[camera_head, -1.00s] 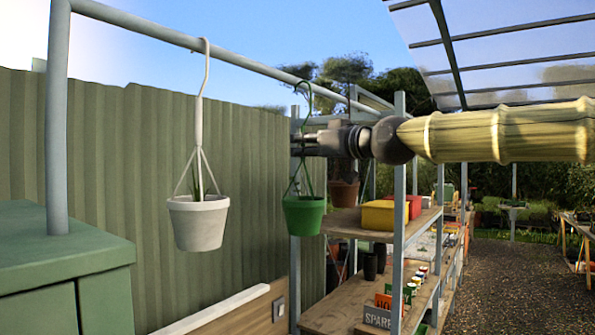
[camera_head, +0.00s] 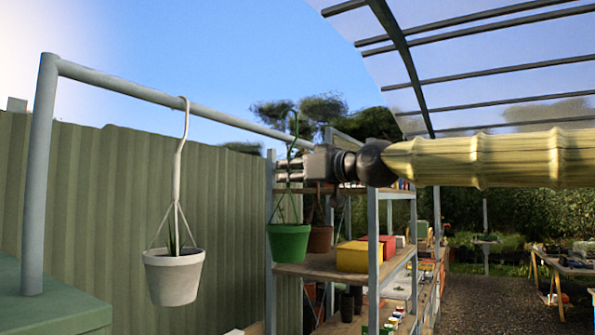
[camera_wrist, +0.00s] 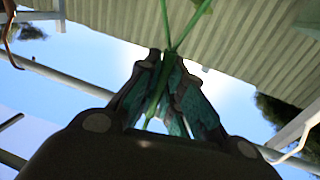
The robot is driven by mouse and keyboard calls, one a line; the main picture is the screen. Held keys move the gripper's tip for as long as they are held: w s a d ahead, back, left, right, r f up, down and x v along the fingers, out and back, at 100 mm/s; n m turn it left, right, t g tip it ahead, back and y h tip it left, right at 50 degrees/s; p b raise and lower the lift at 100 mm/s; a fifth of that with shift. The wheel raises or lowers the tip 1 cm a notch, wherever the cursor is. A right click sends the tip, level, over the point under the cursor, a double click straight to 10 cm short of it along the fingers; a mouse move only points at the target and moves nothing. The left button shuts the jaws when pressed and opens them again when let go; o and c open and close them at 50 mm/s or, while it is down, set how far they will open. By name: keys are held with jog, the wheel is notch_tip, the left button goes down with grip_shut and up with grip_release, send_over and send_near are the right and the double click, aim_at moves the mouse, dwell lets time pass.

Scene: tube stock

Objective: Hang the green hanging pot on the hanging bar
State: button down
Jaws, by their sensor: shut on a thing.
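The green hanging pot (camera_head: 289,242) hangs upright from thin green cords under its green hook stem, right of the white pot in the head view. My gripper (camera_head: 288,172) is shut on the stem below the hook (camera_head: 293,124). The wrist view also shows my gripper (camera_wrist: 160,75) closed around the green stem (camera_wrist: 155,98). The hanging bar (camera_head: 215,115) is a grey pipe running from the post at the left to the back right. The hook's top overlaps the bar's far part in the head view; I cannot tell whether they touch.
A white hanging pot (camera_head: 173,277) hangs from the bar by a white hook (camera_head: 179,150). A shelf rack (camera_head: 373,240) holds a yellow box (camera_head: 352,256) and a brown pot (camera_head: 320,238) just behind the green pot. A corrugated fence (camera_head: 110,190) stands behind. The bar between the two hooks is free.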

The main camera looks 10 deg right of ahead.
jog(key=w+a+f, duration=0.2)
jog(key=w+a, duration=0.2)
jog(key=a, duration=0.1)
jog(key=shift+a+f, duration=0.15)
dwell(0.9)
dwell(0.4)
jog(key=c, duration=1.5)
grip_release()
jog(key=shift+f, duration=0.1)
